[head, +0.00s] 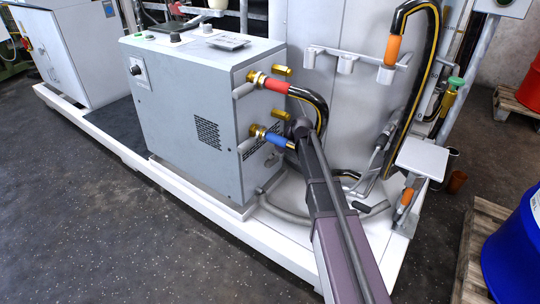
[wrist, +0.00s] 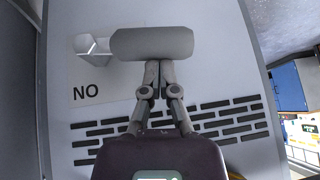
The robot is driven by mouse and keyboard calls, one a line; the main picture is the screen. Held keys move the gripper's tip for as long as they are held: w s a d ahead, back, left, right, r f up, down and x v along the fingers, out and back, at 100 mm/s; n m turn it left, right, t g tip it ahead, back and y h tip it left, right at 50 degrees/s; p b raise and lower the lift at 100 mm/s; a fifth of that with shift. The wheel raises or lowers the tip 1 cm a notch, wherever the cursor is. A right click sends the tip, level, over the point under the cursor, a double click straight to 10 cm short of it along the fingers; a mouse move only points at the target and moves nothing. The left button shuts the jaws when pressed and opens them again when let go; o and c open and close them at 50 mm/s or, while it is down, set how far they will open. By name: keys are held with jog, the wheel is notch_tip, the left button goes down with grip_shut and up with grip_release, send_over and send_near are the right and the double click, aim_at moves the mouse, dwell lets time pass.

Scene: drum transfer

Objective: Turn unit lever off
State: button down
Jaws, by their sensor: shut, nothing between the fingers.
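The lever (wrist: 152,43) is a thick grey cylinder lying level across the upper wrist view. Its left end meets a silver hex-shaped piece (wrist: 93,47) on the pale panel. My arm hides the fingers there.
Red (head: 276,85) and blue (head: 277,140) hose fittings project from the unit's right face, with black hoses curving close to my arm. Dark vent slots (wrist: 215,125) lie below the lever in the wrist view. A blue drum (head: 515,245) stands on a pallet at the right.

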jog(key=shift+s+a+f, duration=0.1)
jog(key=shift+s+f, duration=0.1)
jog(key=shift+f, duration=0.05)
jog(key=shift+w, duration=0.1)
jog(key=shift+r, duration=0.15)
jog(key=r+p, duration=0.4)
jog(key=shift+w+a, duration=0.2)
jog(key=shift+w, duration=0.1)
jog(key=p+v, duration=0.8)
jog(key=v, duration=0.1)
jog(key=shift+s+r, duration=0.3)
jog(key=shift+s, duration=0.1)
jog(key=shift+w+d+r+t, duration=0.1)
jog(key=shift+w+r+t, duration=0.05)
jog(key=shift+w+t, duration=0.15)
dwell(0.5)
jog(key=shift+f, duration=0.2)
dwell(0.3)
